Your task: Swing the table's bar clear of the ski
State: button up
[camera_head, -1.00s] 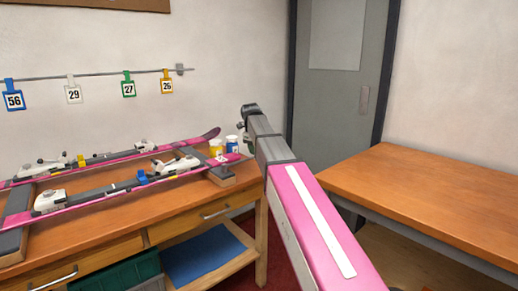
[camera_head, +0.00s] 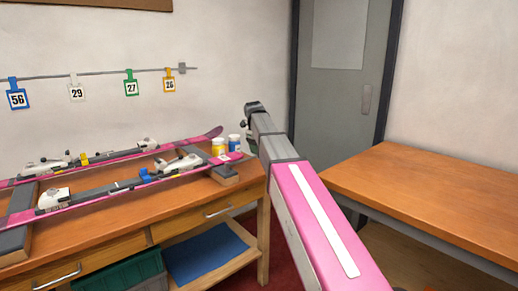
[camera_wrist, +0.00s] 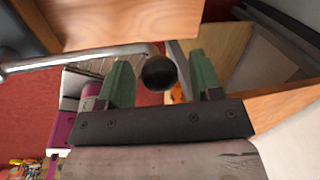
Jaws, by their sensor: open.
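A metal bar (camera_wrist: 85,57) with a round black knob (camera_wrist: 158,73) at its end shows in the wrist view. My gripper (camera_wrist: 160,63) has two green fingers spread apart, with the knob appearing between them; I cannot tell whether either finger touches it. The bar runs left from the knob towards a dark part at the picture's edge. In the head view, a near pink ski (camera_head: 105,197) and a far pink ski (camera_head: 115,155), both with white bindings, lie on the wooden bench (camera_head: 110,235). The bar is not visible there.
A yellow jar (camera_head: 218,147) and a blue jar (camera_head: 234,143) stand near the ski ends. A green crate (camera_head: 120,277) and a blue mat (camera_head: 205,250) are below. A bare wooden table (camera_head: 420,195) stands right, before a grey door (camera_head: 340,110). Numbered tags hang on a rail (camera_head: 100,73).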

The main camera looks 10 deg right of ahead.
notch_tip(320, 180, up, 10)
jog(key=s+a, duration=0.1)
jog(key=shift+s+a, duration=0.2)
jog(key=shift+s, duration=0.05)
jog(key=shift+r, duration=0.1)
